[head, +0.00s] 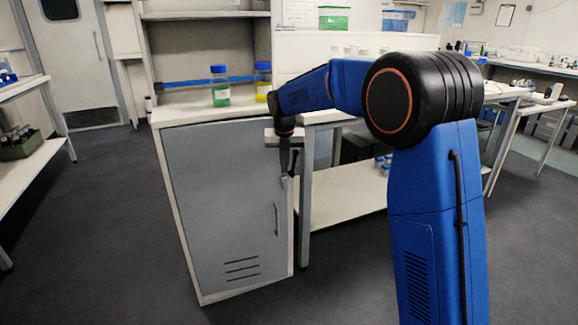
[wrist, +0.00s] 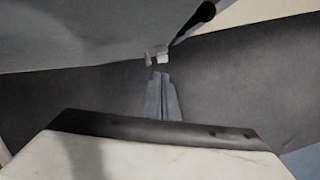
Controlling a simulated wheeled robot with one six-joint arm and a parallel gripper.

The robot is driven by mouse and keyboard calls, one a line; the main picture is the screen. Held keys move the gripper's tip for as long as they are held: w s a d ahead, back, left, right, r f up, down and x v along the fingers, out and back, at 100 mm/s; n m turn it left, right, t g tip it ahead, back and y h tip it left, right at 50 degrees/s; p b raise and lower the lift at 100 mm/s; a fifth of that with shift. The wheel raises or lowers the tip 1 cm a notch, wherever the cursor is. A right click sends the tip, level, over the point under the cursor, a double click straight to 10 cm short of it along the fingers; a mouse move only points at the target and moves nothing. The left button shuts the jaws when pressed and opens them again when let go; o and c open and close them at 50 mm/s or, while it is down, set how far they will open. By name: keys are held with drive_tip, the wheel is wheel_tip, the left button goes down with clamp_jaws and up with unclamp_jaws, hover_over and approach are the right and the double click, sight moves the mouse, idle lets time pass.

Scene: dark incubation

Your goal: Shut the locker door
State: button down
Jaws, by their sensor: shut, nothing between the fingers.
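The grey locker door (head: 215,205) fills the front of the white locker (head: 194,292) in the head view, with a bar handle (head: 277,219) at its right and slots low down. It looks flush or nearly flush with the frame; I cannot tell whether it is latched. My gripper (head: 286,176) points down by the door's upper right edge, above the handle. In the wrist view my gripper (wrist: 160,76) is shut and empty, its fingertips just below a small pale piece I cannot identify. A grey panel, likely the door, spans the upper left there. Contact is unclear.
A bench (head: 345,203) with a low shelf stands close to the locker's right. Bottles with blue caps (head: 220,94) (head: 263,84) stand on the locker top. A side table (head: 30,155) is at the far left. The dark floor in front and left is clear.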

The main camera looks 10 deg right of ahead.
drive_tip(key=v, duration=0.8)
drive_tip(key=s+d+r+m, duration=0.4)
drive_tip(key=s+d+m, duration=0.35)
drive_tip(key=s, duration=0.35)
drive_tip(key=s+d+f+m, duration=0.1)
drive_tip(key=s+d+m, duration=0.2)
drive_tip(key=s+m, duration=0.35)
drive_tip(key=s+d+f+m+t, duration=0.15)
drive_tip(key=s+m, duration=0.25)
drive_tip(key=s, duration=0.5)
drive_tip(key=s+d+f+m, duration=0.1)
drive_tip(key=s+d+m, duration=0.2)
drive_tip(key=s+m, duration=0.4)
drive_tip(key=n+t+y, duration=0.3)
drive_tip(key=n+t, duration=0.7)
drive_tip(key=t, duration=0.4)
approach(276, 172)
drive_tip(key=shift+g, duration=0.25)
drive_tip(key=w, duration=0.4)
drive_tip(key=w+a, duration=0.1)
drive_tip(key=w, duration=0.1)
drive_tip(key=shift+w+r, duration=0.1)
drive_tip(key=shift+w, duration=0.1)
